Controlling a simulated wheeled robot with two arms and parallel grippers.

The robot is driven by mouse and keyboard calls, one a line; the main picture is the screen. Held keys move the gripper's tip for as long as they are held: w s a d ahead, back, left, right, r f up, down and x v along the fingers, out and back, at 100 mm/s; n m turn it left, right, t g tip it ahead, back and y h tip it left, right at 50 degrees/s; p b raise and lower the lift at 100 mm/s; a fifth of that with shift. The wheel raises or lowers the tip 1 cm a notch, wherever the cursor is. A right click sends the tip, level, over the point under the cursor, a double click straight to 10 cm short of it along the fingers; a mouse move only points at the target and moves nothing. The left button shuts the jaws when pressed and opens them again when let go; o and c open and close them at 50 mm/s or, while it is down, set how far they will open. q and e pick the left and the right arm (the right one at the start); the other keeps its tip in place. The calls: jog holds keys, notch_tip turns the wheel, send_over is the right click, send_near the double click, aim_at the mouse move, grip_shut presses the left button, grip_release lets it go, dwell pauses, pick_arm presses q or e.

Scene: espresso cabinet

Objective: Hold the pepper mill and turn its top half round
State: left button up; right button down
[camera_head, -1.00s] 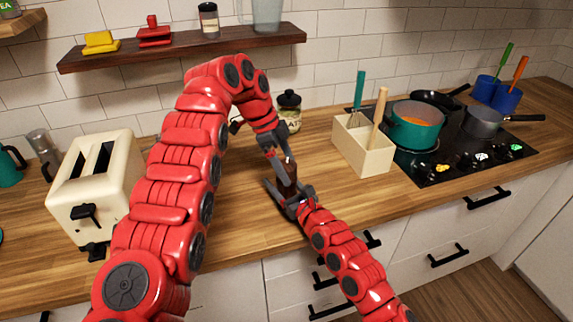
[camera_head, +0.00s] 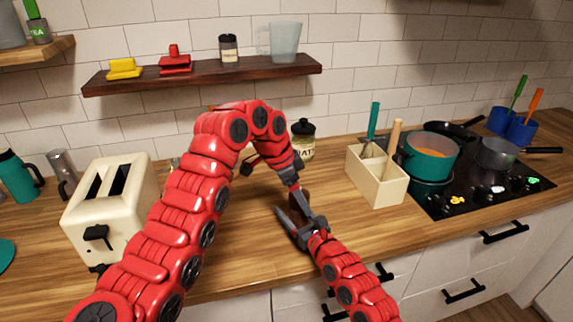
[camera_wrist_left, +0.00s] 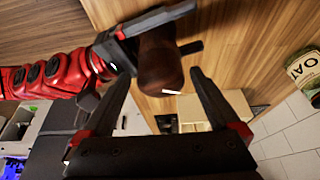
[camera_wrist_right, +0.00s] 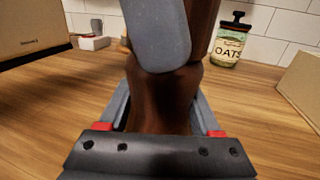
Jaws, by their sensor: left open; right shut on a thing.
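The dark brown pepper mill (camera_head: 299,201) stands over the wooden counter, between my two grippers. My right gripper (camera_head: 297,226) is shut on its lower body, and the right wrist view shows the waisted brown body (camera_wrist_right: 165,100) between the fingers. My left gripper (camera_head: 292,178) is at the mill's top, coming from above. In the left wrist view its fingers are apart, with the rounded top of the mill (camera_wrist_left: 160,66) between and slightly beyond them. One grey left finger (camera_wrist_right: 158,35) crosses in front of the mill's upper part in the right wrist view, hiding some of it.
An oats jar (camera_head: 303,147) stands behind the mill. A cream utensil box (camera_head: 378,183) is to the right, before the hob with pots (camera_head: 430,155). A cream toaster (camera_head: 105,205) is to the left. A wall shelf (camera_head: 205,74) hangs above. Counter around the mill is clear.

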pick_arm(q)
jog(key=n+t, duration=0.1)
jog(key=n, duration=0.1)
jog(key=n+t+y, duration=0.1)
jog(key=n, duration=0.2)
jog(key=shift+r, duration=0.15)
jog(key=shift+r+n, duration=0.35)
jog(key=shift+n, duration=0.15)
jog(key=v, duration=1.1)
jog(key=shift+s, duration=0.15)
